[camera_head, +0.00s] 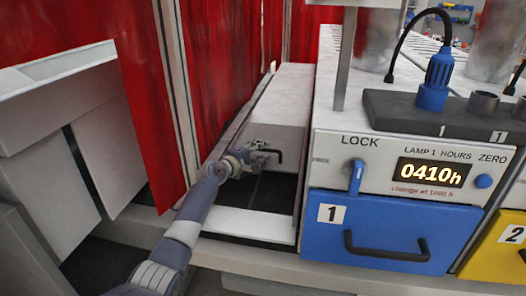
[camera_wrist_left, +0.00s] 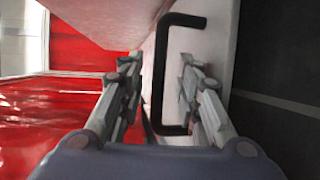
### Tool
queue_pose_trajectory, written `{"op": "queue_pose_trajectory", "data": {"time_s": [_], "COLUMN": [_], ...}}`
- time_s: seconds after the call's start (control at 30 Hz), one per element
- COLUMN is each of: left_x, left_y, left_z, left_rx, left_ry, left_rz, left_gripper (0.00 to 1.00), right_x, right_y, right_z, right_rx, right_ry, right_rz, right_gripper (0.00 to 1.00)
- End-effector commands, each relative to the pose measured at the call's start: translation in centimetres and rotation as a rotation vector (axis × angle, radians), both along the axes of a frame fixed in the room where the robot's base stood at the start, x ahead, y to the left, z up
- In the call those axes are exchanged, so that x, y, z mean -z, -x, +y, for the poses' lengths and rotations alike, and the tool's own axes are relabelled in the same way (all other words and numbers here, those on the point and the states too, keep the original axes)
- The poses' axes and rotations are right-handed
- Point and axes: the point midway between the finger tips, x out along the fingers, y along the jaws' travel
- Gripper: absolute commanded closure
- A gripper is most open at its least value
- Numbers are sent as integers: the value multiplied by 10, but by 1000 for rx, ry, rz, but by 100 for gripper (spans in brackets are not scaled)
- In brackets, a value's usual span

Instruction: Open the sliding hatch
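The sliding hatch (camera_head: 282,92) is a pale grey-white cover at the centre of the head view. A dark opening (camera_head: 265,192) lies in front of its near face. A black bar handle (camera_head: 279,154) sits on that face; it also shows large in the left wrist view (camera_wrist_left: 158,75). My left gripper (camera_head: 268,156) is at the handle. In the wrist view its two fingers (camera_wrist_left: 163,92) stand apart, with the handle between them. I cannot tell whether either finger touches the handle. My right gripper is not in view.
Right of the hatch stands a white housing with a blue lock lever (camera_head: 356,177), a lit display (camera_head: 431,173) and a blue drawer (camera_head: 388,231). Red curtains (camera_head: 215,65) hang close on the left. A pale ledge (camera_head: 250,225) borders the opening in front.

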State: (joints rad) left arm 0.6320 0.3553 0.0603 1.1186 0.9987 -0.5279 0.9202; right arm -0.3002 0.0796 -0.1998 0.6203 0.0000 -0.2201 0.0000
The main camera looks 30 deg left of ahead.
Motion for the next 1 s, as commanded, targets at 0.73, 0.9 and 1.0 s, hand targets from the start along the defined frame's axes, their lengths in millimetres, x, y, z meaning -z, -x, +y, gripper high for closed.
{"op": "queue_pose_trajectory", "data": {"time_s": [0.73, 0.9, 1.0], "left_x": [3, 3, 4], "left_y": [-15, -15, -17], "left_z": [-3, -3, -2], "left_rx": [0, 0, 0], "left_ry": [-1, -1, -1], "left_rz": [1, 1, 0], "left_gripper": [100, 100, 100], "right_x": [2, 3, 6], "right_y": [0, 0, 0], "right_z": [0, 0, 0], "right_rx": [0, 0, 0], "right_ry": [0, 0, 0], "right_rz": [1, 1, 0], "right_gripper": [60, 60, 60]}}
